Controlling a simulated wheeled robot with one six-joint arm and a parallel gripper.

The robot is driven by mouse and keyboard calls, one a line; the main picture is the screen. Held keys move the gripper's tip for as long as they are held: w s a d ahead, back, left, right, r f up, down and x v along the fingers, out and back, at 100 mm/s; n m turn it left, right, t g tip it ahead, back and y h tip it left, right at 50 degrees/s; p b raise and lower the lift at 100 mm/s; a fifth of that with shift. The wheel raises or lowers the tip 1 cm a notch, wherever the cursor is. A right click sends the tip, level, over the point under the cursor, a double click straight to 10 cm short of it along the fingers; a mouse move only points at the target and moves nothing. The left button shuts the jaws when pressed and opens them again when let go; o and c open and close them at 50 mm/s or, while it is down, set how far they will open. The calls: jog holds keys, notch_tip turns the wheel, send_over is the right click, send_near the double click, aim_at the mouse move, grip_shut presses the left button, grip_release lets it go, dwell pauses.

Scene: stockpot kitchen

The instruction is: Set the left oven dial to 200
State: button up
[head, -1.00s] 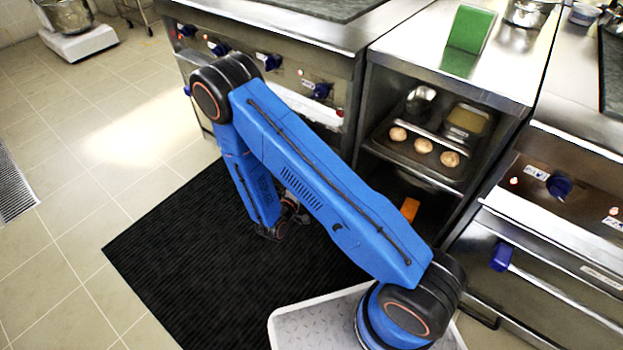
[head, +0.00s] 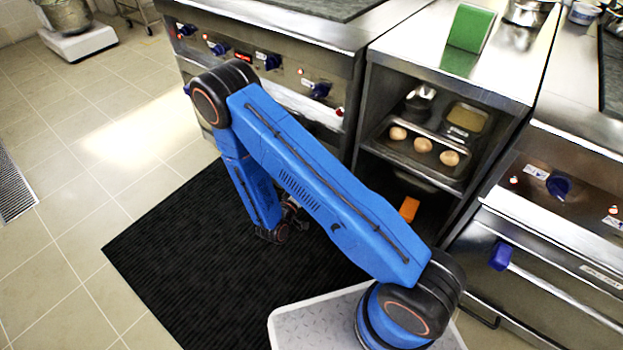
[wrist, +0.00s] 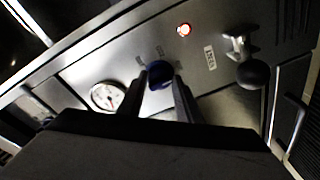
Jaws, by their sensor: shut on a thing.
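In the wrist view a dark blue dial (wrist: 159,72) sits on a metal front panel. My gripper (wrist: 160,84) is shut on it, one finger on each side. Small marks are printed around the dial, too small and dim to read, so its setting cannot be told.
A round white gauge (wrist: 106,96) is left of the dial. A lit red lamp (wrist: 184,30) and a black ball-ended lever (wrist: 252,73) are to its right. In the head view, a shelf unit with a tray of round buns (head: 423,144) stands right of the arm.

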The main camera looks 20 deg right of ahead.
jog(key=o, duration=1)
jog(key=shift+o, duration=0.2)
jog(key=v, duration=1.7)
jog(key=shift+s, duration=0.25)
jog(key=shift+a, duration=0.1)
